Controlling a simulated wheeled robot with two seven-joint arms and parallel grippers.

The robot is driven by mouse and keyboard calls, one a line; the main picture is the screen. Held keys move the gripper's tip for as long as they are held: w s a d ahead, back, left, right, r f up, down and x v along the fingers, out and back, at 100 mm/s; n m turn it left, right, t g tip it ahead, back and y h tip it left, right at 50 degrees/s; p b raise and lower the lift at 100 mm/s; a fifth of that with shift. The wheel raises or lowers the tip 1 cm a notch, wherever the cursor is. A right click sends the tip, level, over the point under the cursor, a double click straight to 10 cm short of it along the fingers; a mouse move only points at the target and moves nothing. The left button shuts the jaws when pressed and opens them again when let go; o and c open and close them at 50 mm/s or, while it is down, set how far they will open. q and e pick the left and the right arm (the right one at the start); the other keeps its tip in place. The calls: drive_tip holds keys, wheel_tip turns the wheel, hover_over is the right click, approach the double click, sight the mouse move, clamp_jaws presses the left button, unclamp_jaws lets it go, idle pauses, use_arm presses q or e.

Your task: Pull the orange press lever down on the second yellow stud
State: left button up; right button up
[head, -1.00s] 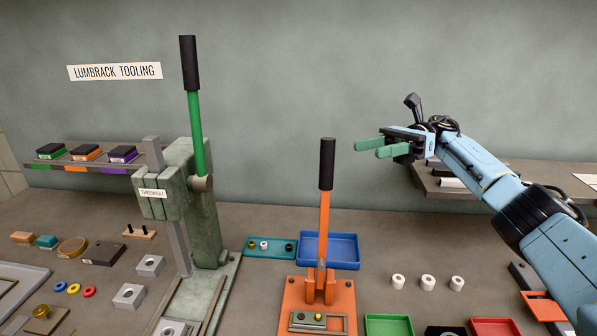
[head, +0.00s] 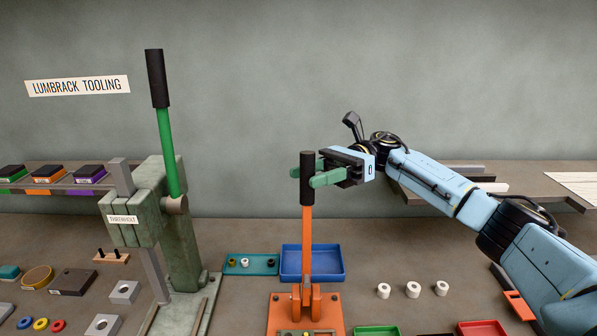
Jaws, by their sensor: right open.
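The orange press lever (head: 307,240) stands upright on its orange base (head: 277,314), with a black grip (head: 307,180) at its top. My right gripper (head: 312,172) is open at the black grip, coming from the right. Its green fingers reach to the grip, one in front at its right edge and one partly behind it. I cannot tell whether they touch it. A green fixture at the foot of the press is cut off by the bottom edge, and a yellow stud (head: 306,334) just shows there. My left gripper is not in view.
A larger press with a green lever (head: 168,150) stands to the left. A blue tray (head: 325,263) and a teal tray (head: 270,264) lie behind the orange press. Several white rings (head: 413,289) lie to the right. A shelf (head: 540,187) is on the wall at right.

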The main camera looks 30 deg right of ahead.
sight(301, 179)
drive_tip(key=shift+a+p, duration=0.35)
drive_tip(key=shift+a, duration=1.3)
clamp_jaws()
